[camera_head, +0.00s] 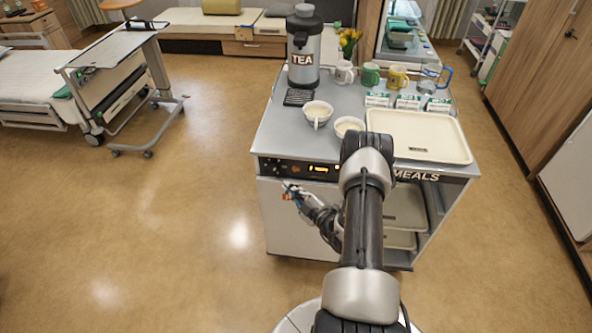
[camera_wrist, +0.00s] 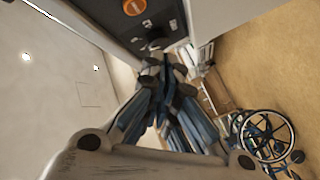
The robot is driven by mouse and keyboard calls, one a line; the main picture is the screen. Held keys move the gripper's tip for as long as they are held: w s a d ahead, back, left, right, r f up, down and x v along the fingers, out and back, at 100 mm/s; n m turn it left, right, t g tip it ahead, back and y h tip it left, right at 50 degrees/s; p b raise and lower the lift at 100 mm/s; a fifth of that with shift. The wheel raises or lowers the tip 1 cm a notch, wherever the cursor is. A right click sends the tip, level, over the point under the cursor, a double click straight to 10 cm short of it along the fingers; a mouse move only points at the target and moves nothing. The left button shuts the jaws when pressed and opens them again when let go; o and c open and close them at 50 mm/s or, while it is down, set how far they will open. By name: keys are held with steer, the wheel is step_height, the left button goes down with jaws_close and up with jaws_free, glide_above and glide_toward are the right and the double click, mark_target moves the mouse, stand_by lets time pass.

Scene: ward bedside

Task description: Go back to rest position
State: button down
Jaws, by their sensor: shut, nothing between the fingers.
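My gripper (camera_head: 290,190) is at the left front of the meal cart (camera_head: 300,215), just below its control panel, and holds nothing. My arm reaches forward from the bottom of the head view, and the gripper hangs low beside the cart. In the wrist view my gripper (camera_wrist: 158,68) has its blue-grey fingers shut together, with a dark panel bearing an orange round mark beyond them. Whether the fingers touch the cart cannot be told.
The cart top holds a TEA dispenser (camera_head: 304,50), two bowls (camera_head: 318,112), several mugs (camera_head: 397,77) and a cream tray (camera_head: 420,135). A bed (camera_head: 35,75) and overbed table (camera_head: 108,48) stand left. A wheelchair (camera_wrist: 265,135) shows at the wrist view's right. Floor left of the cart is clear.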

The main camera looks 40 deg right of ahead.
steer(key=shift+w, duration=0.1)
steer(key=w+a+r+n+g+y, duration=0.1)
steer(key=w+a+r+n+y, duration=0.2)
steer(key=a+r+n+y, duration=0.35)
steer(key=w+a+r+n+g+y, duration=0.15)
steer(key=a+r+n+y, duration=0.25)
steer(key=a+r+n, duration=0.55)
steer(key=s+a+r+n+g+y, duration=0.2)
steer(key=s+a+r+n+g, duration=0.2)
steer(key=a+r+n, duration=0.3)
steer(key=s+a+r+n+g+y, duration=0.1)
steer(key=s+a+r+n+g, duration=0.3)
steer(key=a+n, duration=0.45)
steer(key=s+a+r+n+g+h, duration=0.2)
steer(key=s+a+n+g+h, duration=0.1)
steer(key=s+n, duration=0.55)
steer(key=s+a+r+n+g+h, duration=0.2)
steer(key=s+r+n+g+h, duration=0.1)
steer(key=s+n, duration=0.5)
steer(key=s+d+r+n+t+h, duration=0.3)
steer(key=s+d+n+h, duration=0.3)
steer(key=n, duration=0.9)
steer(key=shift+d+t, duration=0.4)
steer(key=shift+t, duration=0.15)
